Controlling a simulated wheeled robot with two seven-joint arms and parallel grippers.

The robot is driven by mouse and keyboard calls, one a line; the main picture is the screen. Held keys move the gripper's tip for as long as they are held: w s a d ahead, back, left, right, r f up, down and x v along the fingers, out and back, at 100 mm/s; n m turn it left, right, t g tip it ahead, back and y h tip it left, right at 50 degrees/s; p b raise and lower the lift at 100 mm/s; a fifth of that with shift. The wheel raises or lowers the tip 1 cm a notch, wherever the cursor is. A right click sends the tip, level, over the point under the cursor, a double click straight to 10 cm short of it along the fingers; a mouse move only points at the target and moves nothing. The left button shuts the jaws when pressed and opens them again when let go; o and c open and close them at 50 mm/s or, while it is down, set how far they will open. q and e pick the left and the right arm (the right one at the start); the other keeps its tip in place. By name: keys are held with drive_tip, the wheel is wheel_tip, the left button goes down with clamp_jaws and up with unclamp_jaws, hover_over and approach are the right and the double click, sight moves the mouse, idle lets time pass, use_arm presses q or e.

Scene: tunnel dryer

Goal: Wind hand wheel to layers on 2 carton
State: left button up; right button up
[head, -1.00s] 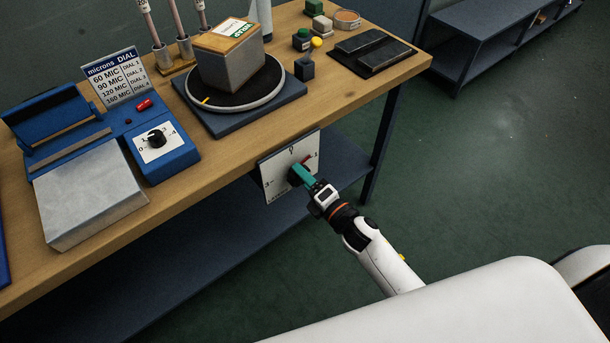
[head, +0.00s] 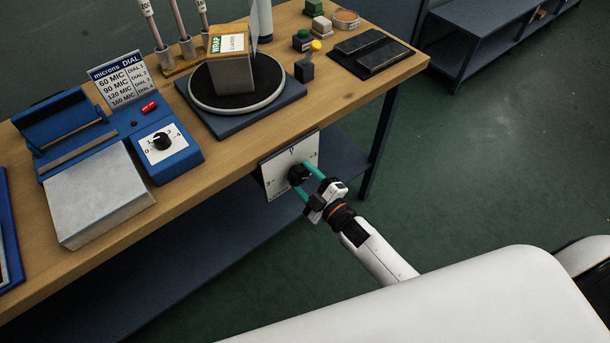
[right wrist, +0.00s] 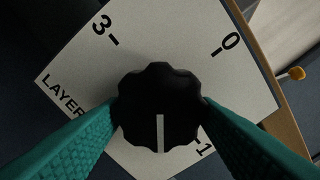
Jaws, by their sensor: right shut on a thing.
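The hand wheel is a black lobed knob (head: 298,174) with a white pointer line, on a white layers plate (head: 272,178) at the bench front. In the right wrist view the knob (right wrist: 150,95) shows between the 3, 0 and 1 marks of the plate (right wrist: 165,42). Its line points down the picture, beside the 1; no 2 shows. My right gripper (head: 306,181) has its green fingers on both sides of the knob, shut on it. The carton (head: 231,76), with a green and white label, sits on a round turntable (head: 207,98). My left gripper is out of view.
A blue sealer (head: 175,165) with a dial and a microns sign (head: 118,75) stands on the bench left. Small blocks, a yellow-topped post (head: 304,68) and a dark pad (head: 372,54) lie right of the turntable. The floor right of the bench is clear.

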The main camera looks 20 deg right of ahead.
drive_tip(key=m+p, duration=0.1)
drive_tip(key=m, duration=0.4)
drive_tip(key=shift+a+m, duration=0.1)
drive_tip(key=shift+m, duration=0.2)
drive_tip(key=shift+a+m+p, duration=0.1)
drive_tip(key=shift+m+p, duration=0.35)
drive_tip(key=shift+m, duration=1.75)
drive_tip(key=shift+f, duration=0.1)
drive_tip(key=o, duration=1)
drive_tip(key=shift+s, duration=0.15)
drive_tip(key=v, duration=1.1)
drive_tip(key=shift+s, duration=0.4)
